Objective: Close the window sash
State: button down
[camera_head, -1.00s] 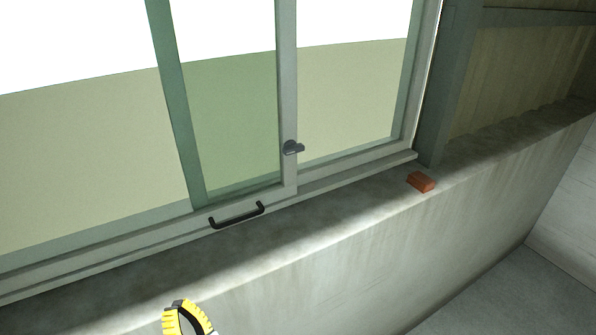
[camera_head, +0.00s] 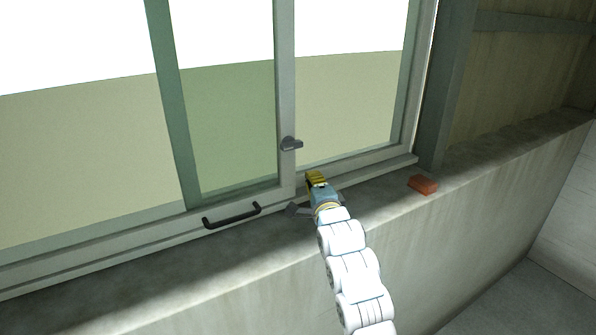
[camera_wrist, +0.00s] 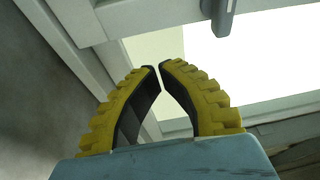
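The window sash (camera_head: 284,100) is a pale framed sliding pane, its right stile near the middle of the head view. A grey latch (camera_head: 291,143) sits on this stile and a black bar handle (camera_head: 232,216) on the bottom rail. The panes overlap in a darker green strip left of the stile. My gripper (camera_head: 316,178), with yellow ribbed fingers, is just right of the stile's foot, over the lower frame; I cannot tell whether it touches. In the wrist view its fingertips (camera_wrist: 161,66) nearly meet, with nothing between them, and the latch (camera_wrist: 220,14) shows above.
A red-orange brick (camera_head: 423,185) lies on the concrete sill (camera_head: 190,268), right of my gripper. A dark post (camera_head: 446,85) stands at the window's right end. The sill in front of the handle is clear.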

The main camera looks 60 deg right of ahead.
jog(key=shift+m+g, duration=0.5)
jog(key=shift+m, duration=0.2)
jog(key=shift+w+d+r+p, duration=0.1)
jog(key=shift+w+d+p, duration=0.4)
jog(key=shift+d, duration=1.05)
jog(key=shift+w+d+r+p, duration=0.1)
jog(key=shift+w+d, duration=0.7)
jog(key=shift+d, duration=0.7)
jog(key=shift+w+d+r+p, duration=0.1)
jog(key=shift+w+d+p, duration=0.15)
jog(key=shift+w+d, duration=0.85)
jog(key=shift+s+d, duration=0.25)
jog(key=shift+d, duration=0.3)
jog(key=shift+w+a, duration=0.2)
jog(key=shift+a, duration=0.15)
jog(key=shift+w+a+p, duration=0.4)
jog(key=shift+a+p, duration=0.05)
jog(key=shift+a, duration=0.3)
jog(key=shift+w+a+p, duration=0.35)
jog(key=shift+a+p, duration=0.05)
jog(key=shift+a, duration=0.3)
